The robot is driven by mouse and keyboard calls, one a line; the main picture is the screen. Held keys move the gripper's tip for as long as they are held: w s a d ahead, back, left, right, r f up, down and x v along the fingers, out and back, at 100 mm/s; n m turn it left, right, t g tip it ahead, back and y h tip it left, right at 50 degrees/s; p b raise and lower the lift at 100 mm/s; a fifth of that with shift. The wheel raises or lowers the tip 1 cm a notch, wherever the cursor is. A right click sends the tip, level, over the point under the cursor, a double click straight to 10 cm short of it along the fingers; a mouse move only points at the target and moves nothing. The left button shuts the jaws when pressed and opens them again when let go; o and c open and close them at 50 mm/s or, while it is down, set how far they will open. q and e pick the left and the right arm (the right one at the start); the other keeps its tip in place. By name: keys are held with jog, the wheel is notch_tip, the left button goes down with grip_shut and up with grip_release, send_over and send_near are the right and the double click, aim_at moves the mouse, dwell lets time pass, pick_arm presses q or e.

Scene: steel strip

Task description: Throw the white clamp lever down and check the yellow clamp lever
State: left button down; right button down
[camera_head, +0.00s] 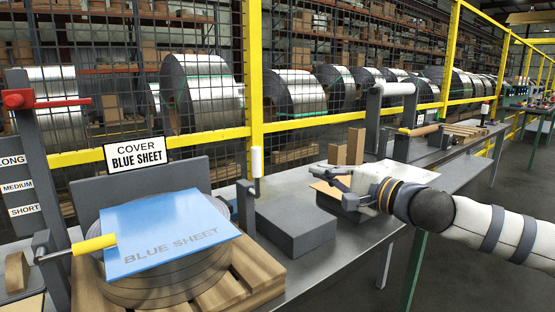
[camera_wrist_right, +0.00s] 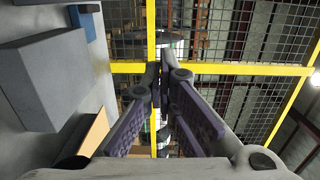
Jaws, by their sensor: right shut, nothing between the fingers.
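The white clamp lever (camera_head: 256,162) stands upright on a grey post (camera_head: 246,205) at the right of the coil stack. The yellow clamp lever (camera_head: 94,244) lies low, its handle over the left edge of the blue sheet (camera_head: 165,230). My right gripper (camera_head: 318,175) is shut and empty, to the right of the white lever and apart from it, above the table behind a grey block. Its closed fingers also show in the right wrist view (camera_wrist_right: 160,72). My left gripper is not in view.
A grey block (camera_head: 295,226) sits between the white lever's post and my right arm; it also shows in the right wrist view (camera_wrist_right: 50,60). A red lever (camera_head: 45,98) tops the left post. Small cardboard boxes (camera_head: 355,146) stand behind my gripper. A yellow-framed fence (camera_head: 255,80) runs behind.

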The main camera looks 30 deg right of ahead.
aim_at(257, 174)
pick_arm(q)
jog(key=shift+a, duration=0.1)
pick_arm(e)
jog(key=shift+s+r, duration=0.1)
jog(key=shift+r, duration=0.1)
